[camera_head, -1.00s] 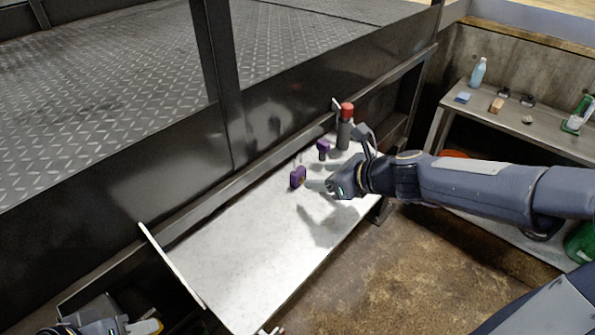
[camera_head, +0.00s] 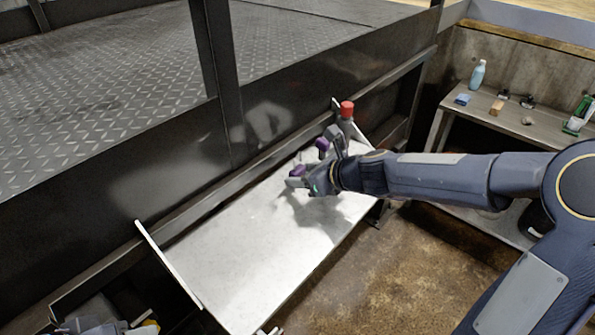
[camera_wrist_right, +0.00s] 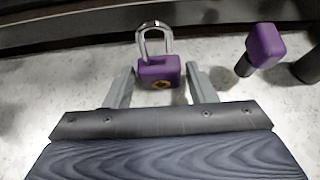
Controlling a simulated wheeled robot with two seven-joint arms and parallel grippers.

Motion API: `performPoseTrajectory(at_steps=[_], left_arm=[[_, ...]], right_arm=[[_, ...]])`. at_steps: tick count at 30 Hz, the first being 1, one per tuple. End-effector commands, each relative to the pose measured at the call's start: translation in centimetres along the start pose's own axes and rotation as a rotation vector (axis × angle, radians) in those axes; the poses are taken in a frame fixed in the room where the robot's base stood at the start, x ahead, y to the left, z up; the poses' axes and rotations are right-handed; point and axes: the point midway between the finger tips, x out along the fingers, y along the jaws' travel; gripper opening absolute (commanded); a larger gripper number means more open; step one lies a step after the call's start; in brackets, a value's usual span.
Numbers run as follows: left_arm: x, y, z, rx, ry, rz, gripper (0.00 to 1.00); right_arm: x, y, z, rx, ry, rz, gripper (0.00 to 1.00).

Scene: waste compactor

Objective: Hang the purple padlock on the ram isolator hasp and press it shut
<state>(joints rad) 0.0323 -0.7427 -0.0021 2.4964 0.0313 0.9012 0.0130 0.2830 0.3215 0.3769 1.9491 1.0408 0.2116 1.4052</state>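The purple padlock (camera_head: 298,170) stands on the pale shelf (camera_head: 235,245), partly hidden by my right gripper (camera_head: 300,182). In the right wrist view, the padlock (camera_wrist_right: 160,72) has a yellow mark on its body and a raised metal shackle that looks open. My right gripper (camera_wrist_right: 161,88) is open, with one finger on each side of the padlock body and visible gaps on both sides. I cannot make out the ram isolator hasp.
A second purple-headed object with a dark stem (camera_head: 322,144) stands just beyond the padlock, right of it in the wrist view (camera_wrist_right: 265,45). A red-topped dark cylinder (camera_head: 346,112) stands farther back. The dark compactor wall (camera_head: 175,165) borders the shelf. The shelf's near part is clear.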

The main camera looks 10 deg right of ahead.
Motion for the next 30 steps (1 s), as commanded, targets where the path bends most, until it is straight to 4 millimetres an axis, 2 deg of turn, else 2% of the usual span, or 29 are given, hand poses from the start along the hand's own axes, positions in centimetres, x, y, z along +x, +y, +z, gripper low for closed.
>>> performPoseTrajectory(at_steps=[1, 6, 13, 30], left_arm=[[0.0, 0.0, 0.0, 0.000, 0.000, 0.000, 0.36], [0.0, 0.0, 0.0, 0.000, 0.000, 0.000, 0.36], [-0.4, 0.2, -0.2, 0.000, 0.000, 0.000, 0.36], [-2.8, 1.3, -1.4, 0.000, 0.000, 0.000, 0.36]], right_arm=[[0.0, 0.0, 0.0, 0.000, 0.000, 0.000, 0.44], [0.0, 0.0, 0.0, 0.000, 0.000, 0.000, 0.22], [-0.3, 0.0, 0.4, -0.001, -0.001, 0.000, 0.22], [-1.8, 0.0, 2.9, 0.000, -0.001, 0.000, 0.22]])
